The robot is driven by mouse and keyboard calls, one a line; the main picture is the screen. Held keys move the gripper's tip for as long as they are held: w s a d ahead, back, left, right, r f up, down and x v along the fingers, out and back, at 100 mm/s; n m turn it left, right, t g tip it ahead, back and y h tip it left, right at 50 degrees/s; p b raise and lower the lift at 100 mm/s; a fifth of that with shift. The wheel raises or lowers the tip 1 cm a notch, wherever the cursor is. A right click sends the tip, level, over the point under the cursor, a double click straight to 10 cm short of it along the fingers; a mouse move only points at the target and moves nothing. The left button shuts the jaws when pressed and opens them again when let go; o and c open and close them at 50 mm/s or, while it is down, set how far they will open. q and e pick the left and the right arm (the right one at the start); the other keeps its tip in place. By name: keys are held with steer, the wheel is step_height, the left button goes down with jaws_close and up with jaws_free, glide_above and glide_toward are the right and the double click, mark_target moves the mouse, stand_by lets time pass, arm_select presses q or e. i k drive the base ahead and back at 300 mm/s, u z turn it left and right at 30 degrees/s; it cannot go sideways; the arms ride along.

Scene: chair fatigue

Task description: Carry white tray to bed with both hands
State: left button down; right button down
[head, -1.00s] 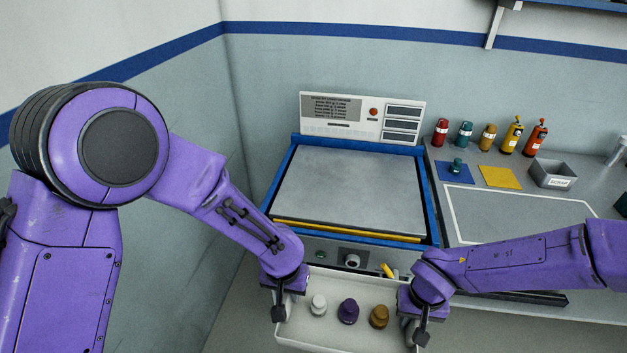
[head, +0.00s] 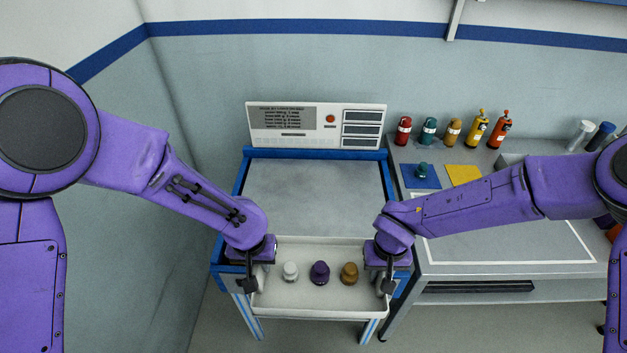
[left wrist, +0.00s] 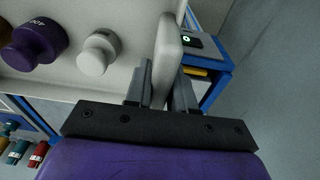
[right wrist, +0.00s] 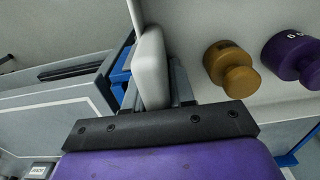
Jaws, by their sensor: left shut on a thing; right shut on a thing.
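The white tray (head: 318,300) is held between my two grippers in the head view, in front of the near edge of the grey bed (head: 312,196) in its blue frame. A white weight (head: 290,272), a purple weight (head: 319,273) and a brown weight (head: 349,273) stand upright in a row in the tray. My left gripper (head: 250,284) is shut on the tray's left end; its wrist view shows the fingers around the pale rim (left wrist: 168,60). My right gripper (head: 386,284) is shut on the right end, around the rim (right wrist: 152,65).
A panel with a red button (head: 330,118) stands behind the bed. The right bench (head: 500,240) holds several coloured bottles, a blue mat (head: 411,180) with a green weight, and a yellow mat (head: 463,175). A wall closes off the left side.

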mark_target(321, 208)
steer(key=i, duration=0.9)
